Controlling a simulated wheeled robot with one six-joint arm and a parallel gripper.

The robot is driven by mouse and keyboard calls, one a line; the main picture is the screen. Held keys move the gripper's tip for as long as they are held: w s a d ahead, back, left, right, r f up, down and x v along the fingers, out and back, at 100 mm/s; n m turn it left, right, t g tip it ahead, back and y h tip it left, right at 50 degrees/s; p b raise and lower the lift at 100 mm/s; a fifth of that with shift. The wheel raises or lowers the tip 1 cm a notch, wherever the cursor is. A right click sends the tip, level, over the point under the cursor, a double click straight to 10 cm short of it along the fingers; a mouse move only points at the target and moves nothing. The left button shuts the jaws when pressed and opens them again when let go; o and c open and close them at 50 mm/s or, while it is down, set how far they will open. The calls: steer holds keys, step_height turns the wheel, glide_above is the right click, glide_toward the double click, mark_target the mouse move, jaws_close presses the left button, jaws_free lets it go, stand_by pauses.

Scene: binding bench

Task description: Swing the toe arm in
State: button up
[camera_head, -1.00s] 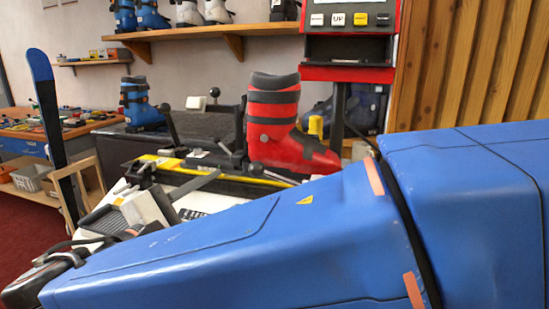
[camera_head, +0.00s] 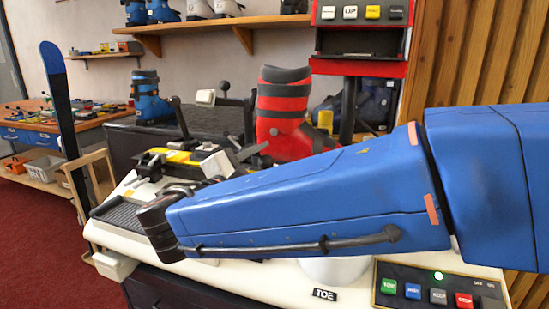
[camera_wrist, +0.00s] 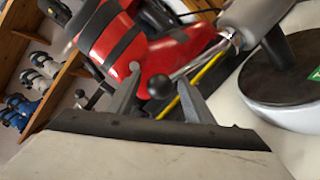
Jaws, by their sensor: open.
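In the wrist view, my gripper (camera_wrist: 159,76) is open, with a grey finger on each side. A black ball knob (camera_wrist: 159,87) shows between the fingers. I cannot tell how far it lies beyond the tips, and I see no grip on it. A thin metal rod runs from the knob to a silver cylinder (camera_wrist: 245,22), which looks like the toe arm. A red boot (camera_wrist: 125,40) with dark bands stands behind the knob. In the head view, the red boot (camera_head: 284,110) stands upright behind my blue forearm, which hides my fingers and the knob.
A round white base with a dark top (camera_wrist: 285,120) is close at the right in the wrist view. A button panel (camera_head: 440,290) and a TOE label (camera_head: 324,294) are on the bench front.

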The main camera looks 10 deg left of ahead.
steer(key=shift+x, duration=1.85)
jaws_close()
